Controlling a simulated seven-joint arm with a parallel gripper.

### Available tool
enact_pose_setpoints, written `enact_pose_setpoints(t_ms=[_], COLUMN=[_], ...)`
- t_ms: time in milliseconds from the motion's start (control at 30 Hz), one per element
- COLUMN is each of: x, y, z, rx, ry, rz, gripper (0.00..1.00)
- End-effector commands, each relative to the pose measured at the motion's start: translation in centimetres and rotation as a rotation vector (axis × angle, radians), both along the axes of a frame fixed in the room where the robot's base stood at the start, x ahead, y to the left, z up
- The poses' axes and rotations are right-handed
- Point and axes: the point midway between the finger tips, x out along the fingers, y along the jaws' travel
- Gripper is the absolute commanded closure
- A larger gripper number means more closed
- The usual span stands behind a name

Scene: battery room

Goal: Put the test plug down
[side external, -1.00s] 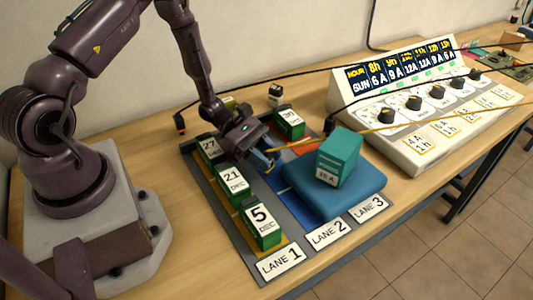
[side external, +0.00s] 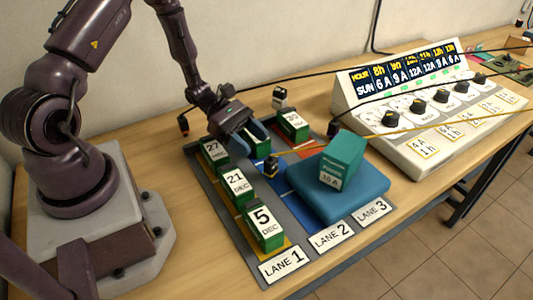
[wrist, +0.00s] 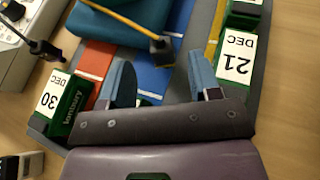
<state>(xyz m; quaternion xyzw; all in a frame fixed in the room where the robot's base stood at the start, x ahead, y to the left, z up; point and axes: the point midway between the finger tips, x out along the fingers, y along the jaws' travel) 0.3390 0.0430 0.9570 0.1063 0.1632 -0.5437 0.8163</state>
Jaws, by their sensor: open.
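The test plug (side external: 271,168), a small black and yellow plug on a yellow cable, rests on the blue strip of lane 2. It also shows in the wrist view (wrist: 162,46), just beyond my fingertips. My gripper (side external: 254,134) is open, its blue fingers spread and apart from the plug, toward the back of the lane mat (side external: 220,205). In the wrist view, the spread fingers (wrist: 160,76) have nothing gripped. A green battery shows low between them, partly hidden by the gripper.
Green batteries dated 27, 21 and 5 (side external: 265,228) line lane 1; battery 30 (side external: 293,125) stands at the back right. A teal battery (side external: 341,160) sits on a blue cushion (side external: 325,195) over the front of lanes 2 and 3. The charger panel (side external: 420,110) stands right.

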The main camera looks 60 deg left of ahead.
Motion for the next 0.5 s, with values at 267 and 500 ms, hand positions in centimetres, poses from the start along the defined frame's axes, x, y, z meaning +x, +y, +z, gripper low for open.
enact_pose_setpoints(t_ms=[267,500], x=[-1.7,-2.1], y=[4.3,4.6], z=[2.0,4.0], rx=[0.001,0.056], ry=[-0.005,-0.035], rz=[0.000,-0.074], gripper=[0.43,0.43])
